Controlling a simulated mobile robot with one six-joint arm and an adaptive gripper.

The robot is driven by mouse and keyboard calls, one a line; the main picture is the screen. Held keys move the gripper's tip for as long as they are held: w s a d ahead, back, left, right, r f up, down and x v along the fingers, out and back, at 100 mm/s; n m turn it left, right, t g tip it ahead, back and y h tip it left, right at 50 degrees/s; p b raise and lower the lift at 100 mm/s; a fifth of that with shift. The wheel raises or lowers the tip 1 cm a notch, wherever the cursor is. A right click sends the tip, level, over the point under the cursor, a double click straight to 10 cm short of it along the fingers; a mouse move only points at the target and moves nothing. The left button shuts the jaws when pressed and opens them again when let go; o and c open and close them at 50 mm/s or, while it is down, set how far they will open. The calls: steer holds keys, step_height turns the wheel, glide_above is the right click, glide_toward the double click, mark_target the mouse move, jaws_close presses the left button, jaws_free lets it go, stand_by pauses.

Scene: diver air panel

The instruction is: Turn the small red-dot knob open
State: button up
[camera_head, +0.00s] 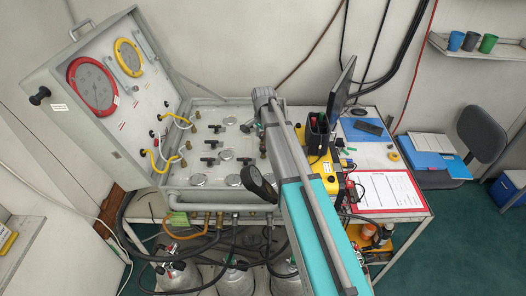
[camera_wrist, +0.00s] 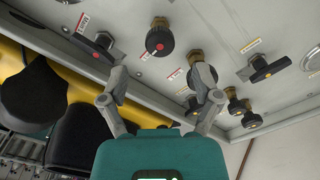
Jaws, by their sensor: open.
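In the wrist view, a round black knob with a red dot (camera_wrist: 160,40) sits on a brass stem on the grey panel, beyond my fingertips. A black bar handle with a red dot (camera_wrist: 103,40) is to its left. My gripper (camera_wrist: 162,78) is open and empty, its two grey fingers spread apart. The right finger overlaps another round black knob (camera_wrist: 197,76) and partly hides it; I cannot tell whether they touch. Several smaller black knobs (camera_wrist: 236,106) are at the right. I cannot tell for sure which red-dot control is the small one. In the head view my arm hides the gripper.
The open grey panel case (camera_head: 172,190) has a raised lid with a red gauge (camera_head: 92,84) and a yellow gauge (camera_head: 128,57). A yellow case (camera_head: 322,172) stands close to the right of it. A black bar handle with a yellow dot (camera_wrist: 268,68) is farther right.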

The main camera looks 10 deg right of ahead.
mark_target(264, 147)
steer(key=shift+f+b, duration=2.3)
steer(key=shift+f, duration=0.25)
jaws_close()
